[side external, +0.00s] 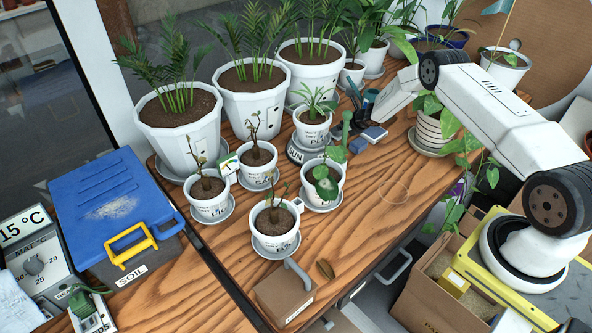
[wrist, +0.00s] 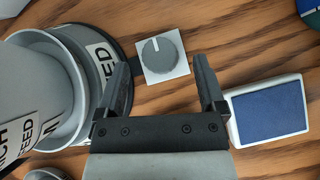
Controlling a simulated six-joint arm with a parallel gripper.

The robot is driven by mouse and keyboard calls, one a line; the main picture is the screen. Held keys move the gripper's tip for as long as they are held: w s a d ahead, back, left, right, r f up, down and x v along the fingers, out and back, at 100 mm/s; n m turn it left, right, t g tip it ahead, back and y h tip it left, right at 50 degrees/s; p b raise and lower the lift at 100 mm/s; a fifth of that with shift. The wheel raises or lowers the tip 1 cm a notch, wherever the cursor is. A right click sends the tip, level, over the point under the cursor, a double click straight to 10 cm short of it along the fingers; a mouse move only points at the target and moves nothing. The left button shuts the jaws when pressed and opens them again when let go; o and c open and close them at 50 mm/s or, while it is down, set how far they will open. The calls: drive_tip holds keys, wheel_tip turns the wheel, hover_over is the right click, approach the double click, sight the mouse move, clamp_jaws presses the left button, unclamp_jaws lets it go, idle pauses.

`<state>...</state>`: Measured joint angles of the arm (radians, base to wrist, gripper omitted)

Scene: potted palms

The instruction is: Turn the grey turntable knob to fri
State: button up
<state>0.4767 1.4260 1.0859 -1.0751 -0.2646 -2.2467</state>
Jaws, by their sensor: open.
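The grey knob (wrist: 159,58) is a round disc with a white pointer line on a square white plate in the wrist view. Its pointer aims up and slightly left. A short tab joins the plate to the dark round base at left. My gripper (wrist: 161,64) is open, with one dark finger on either side of the knob in the picture. I cannot tell the height of the fingertips over it. In the side view, the turntable (side external: 296,156) shows SUN on its front under a small white pot (side external: 312,127). The knob is not clear there.
A blue-topped white pad (wrist: 271,110) lies right of my gripper. Labelled pots (wrist: 66,85) crowd the left side. Several small potted plants stand in front of the turntable, and tall palms (side external: 180,117) stand behind.

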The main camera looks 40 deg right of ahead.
drive_tip(key=shift+x, duration=1.15)
clamp_jaws()
drive_tip(key=shift+w+r+m+h, duration=0.1)
drive_tip(key=shift+w+m+h, duration=0.1)
drive_tip(key=shift+m+h, duration=0.2)
drive_tip(key=shift+m, duration=0.3)
unclamp_jaws()
drive_tip(key=shift+s, duration=0.1)
